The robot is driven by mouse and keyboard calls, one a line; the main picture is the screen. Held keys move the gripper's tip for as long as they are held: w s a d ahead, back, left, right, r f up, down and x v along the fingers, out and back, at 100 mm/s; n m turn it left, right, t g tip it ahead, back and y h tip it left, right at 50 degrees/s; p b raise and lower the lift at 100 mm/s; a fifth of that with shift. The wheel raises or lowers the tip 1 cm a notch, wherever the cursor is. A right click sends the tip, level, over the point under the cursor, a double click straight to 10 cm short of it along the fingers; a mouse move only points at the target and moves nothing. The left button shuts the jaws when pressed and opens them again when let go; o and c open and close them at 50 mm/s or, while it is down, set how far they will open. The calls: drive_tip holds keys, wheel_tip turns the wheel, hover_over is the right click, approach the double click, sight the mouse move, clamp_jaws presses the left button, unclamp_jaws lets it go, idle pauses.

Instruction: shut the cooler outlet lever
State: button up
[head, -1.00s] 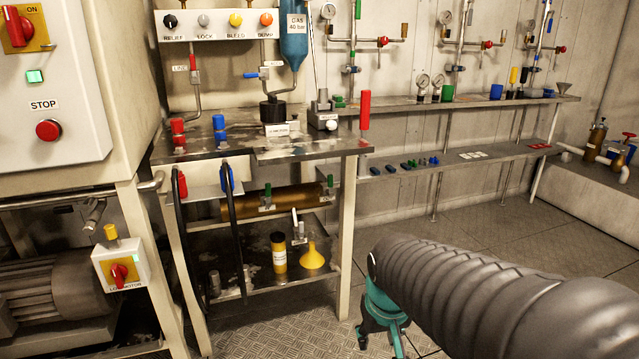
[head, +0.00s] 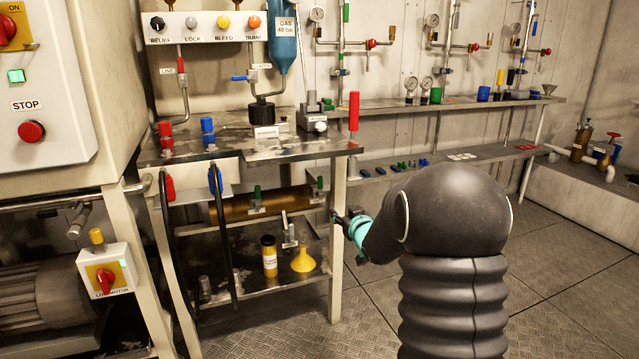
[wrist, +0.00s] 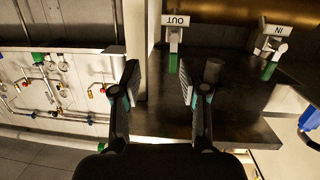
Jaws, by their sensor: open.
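The cooler is a brass cylinder (head: 235,210) under the bench. Its outlet lever has a green handle (head: 320,183) near the right bench leg, standing upright in the head view. In the wrist view, which looks upside down, the green outlet handle (wrist: 173,63) hangs below the OUT tag (wrist: 177,20). My gripper (head: 340,216) is by the right bench leg, below and right of the outlet lever. In the wrist view my gripper (wrist: 160,75) is open and empty. The outlet handle appears between the fingers, nearer the right one; I see no contact.
The inlet lever (wrist: 268,70) with its IN tag is right of the outlet in the wrist view. The bench leg (head: 338,250) stands close to my gripper. A yellow bottle (head: 269,258) and funnel (head: 303,261) stand on the lower shelf. Floor to the right is clear.

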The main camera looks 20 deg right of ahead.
sight(321, 182)
drive_tip(key=w+a+r, duration=0.1)
drive_tip(key=w, duration=0.3)
drive_tip(key=w+a+r+t, duration=0.1)
drive_tip(key=w, duration=0.4)
drive_tip(key=w+a+r+t+y+p, duration=0.1)
drive_tip(key=w+r, duration=0.1)
drive_tip(key=w, duration=0.3)
drive_tip(key=shift+a, duration=0.1)
clamp_jaws()
